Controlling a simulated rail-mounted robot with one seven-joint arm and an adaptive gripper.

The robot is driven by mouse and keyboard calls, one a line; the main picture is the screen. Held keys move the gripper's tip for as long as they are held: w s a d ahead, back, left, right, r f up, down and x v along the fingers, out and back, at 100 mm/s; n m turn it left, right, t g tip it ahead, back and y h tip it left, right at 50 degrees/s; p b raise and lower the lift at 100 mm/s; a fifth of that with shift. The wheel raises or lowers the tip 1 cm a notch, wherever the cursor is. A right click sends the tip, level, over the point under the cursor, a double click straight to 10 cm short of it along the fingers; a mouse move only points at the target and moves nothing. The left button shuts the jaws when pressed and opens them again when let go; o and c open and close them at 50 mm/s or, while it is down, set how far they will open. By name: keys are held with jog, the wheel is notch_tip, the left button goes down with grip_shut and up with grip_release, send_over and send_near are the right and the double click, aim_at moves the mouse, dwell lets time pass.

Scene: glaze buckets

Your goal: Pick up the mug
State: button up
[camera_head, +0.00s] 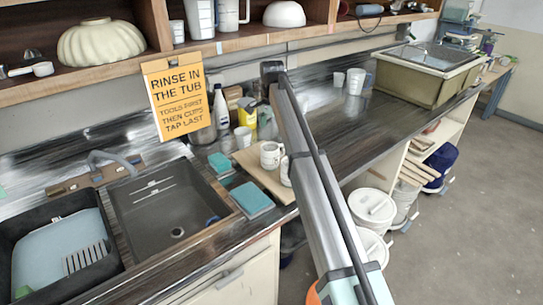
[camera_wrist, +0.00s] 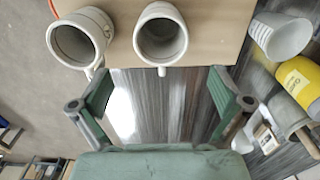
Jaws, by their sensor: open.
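Two pale mugs stand upright on a tan board (camera_head: 250,163) at the counter's front. One mug (camera_head: 270,155) is in clear sight in the head view; the other (camera_head: 286,172) is partly hidden by my arm. In the wrist view a left mug (camera_wrist: 80,40) and a middle mug (camera_wrist: 160,35) show from above, empty, with their handles toward the bottom of the picture. My gripper (camera_wrist: 162,85) is open and empty, its green fingers apart below the mugs in the picture, touching neither. It cannot be made out in the head view.
A white cup (camera_wrist: 281,36) and a yellow container (camera_wrist: 299,80) stand right of the board in the wrist view. The sink (camera_head: 165,205) and blue sponges (camera_head: 250,198) lie left of the board in the head view. Lidded buckets (camera_head: 372,208) stand below the counter.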

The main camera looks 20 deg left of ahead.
aim_at(271, 153)
notch_tip(271, 153, down, 6)
jog(key=p, duration=0.2)
jog(key=shift+f+p, duration=0.2)
jog(key=shift+p, duration=0.1)
jog(key=shift+a+f+p, duration=0.15)
jog(key=shift+f+p, duration=0.55)
jog(key=shift+f, duration=1.2)
jog(key=c, duration=1.5)
